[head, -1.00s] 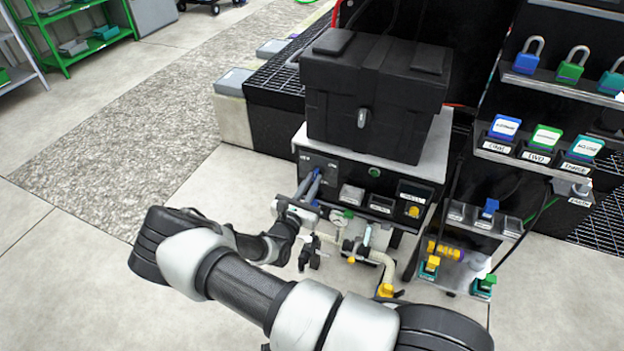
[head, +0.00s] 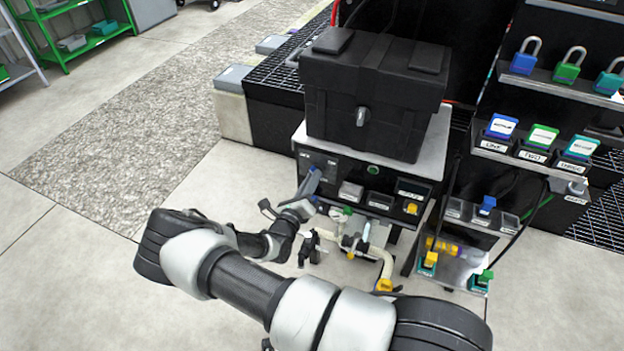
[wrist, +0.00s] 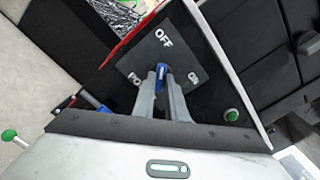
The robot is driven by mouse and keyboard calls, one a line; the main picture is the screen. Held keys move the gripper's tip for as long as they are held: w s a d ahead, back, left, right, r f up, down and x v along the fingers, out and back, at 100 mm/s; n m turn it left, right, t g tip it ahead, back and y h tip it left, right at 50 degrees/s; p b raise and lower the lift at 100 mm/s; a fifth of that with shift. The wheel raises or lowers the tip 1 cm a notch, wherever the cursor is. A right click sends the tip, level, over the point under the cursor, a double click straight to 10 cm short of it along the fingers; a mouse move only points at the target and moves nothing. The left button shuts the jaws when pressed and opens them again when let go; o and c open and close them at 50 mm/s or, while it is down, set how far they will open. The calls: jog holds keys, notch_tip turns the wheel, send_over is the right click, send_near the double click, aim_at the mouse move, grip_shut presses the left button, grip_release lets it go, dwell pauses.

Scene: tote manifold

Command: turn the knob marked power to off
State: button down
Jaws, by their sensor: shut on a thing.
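The knob (wrist: 162,74) is a blue handle on a dark grey square plate (wrist: 140,62) in the wrist view. The plate carries an OFF label at the top, ON at the right and a partly unclear label at the left. The blue handle stands roughly upright in that view, seeming to line up with OFF. My gripper (wrist: 162,82) is shut on the knob, one grey finger on each side. In the head view my gripper (head: 312,182) reaches the left end of the black front panel (head: 340,172), and mostly hides the knob. No power marking is readable.
A black case (head: 372,95) sits on top of the panel's cabinet. Hoses and a gauge hang below the panel, close to my wrist. A green round button (wrist: 231,115) is beside the plate. A padlock rack (head: 560,75) stands at the right. Floor at the left is clear.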

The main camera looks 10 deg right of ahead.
jog(key=shift+f+n, duration=0.1)
jog(key=shift+n, duration=0.3)
jog(key=c, duration=1.8)
grip_release()
jog(key=p+v, duration=0.1)
jog(key=v, duration=1.6)
jog(key=shift+s+p, duration=0.25)
jog(key=shift+p, duration=0.05)
jog(key=shift+a, duration=0.15)
